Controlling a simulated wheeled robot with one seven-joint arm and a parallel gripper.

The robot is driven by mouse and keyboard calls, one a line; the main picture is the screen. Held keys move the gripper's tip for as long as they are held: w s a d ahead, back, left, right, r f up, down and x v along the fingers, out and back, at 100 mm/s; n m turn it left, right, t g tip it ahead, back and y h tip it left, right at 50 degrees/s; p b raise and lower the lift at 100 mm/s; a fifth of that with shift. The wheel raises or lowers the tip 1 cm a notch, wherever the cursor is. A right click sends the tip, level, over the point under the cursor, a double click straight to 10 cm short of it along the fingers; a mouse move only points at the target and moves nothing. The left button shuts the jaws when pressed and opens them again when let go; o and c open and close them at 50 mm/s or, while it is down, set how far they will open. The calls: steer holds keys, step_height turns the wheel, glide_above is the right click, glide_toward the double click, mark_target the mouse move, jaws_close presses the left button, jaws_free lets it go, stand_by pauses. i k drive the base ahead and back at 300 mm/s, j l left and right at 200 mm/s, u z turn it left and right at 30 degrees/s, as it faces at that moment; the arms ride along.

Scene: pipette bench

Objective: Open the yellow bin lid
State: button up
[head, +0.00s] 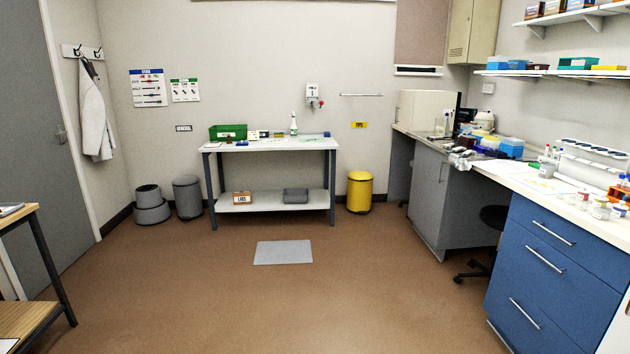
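The yellow bin (359,194) stands on the floor by the back wall, right of the white table. It is a round upright bin. Its lid (360,175) is yellow and looks closed, lying flat on top.
A white table (270,145) with a lower shelf stands left of the bin. A grey bench cabinet (426,195) and blue drawers (550,265) line the right.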

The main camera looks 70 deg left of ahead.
mark_target(360, 176)
steer(key=u, duration=2.05)
steer(key=i, duration=5.65)
steer(key=i+u, duration=0.1)
steer(key=i, duration=0.4)
steer(key=i+l+u, duration=0.1)
steer(key=i, duration=0.35)
steer(key=i+l+u, duration=0.1)
steer(key=i, duration=0.35)
steer(key=i+l+u, duration=0.1)
steer(key=i+l, duration=0.15)
steer(key=i, duration=0.25)
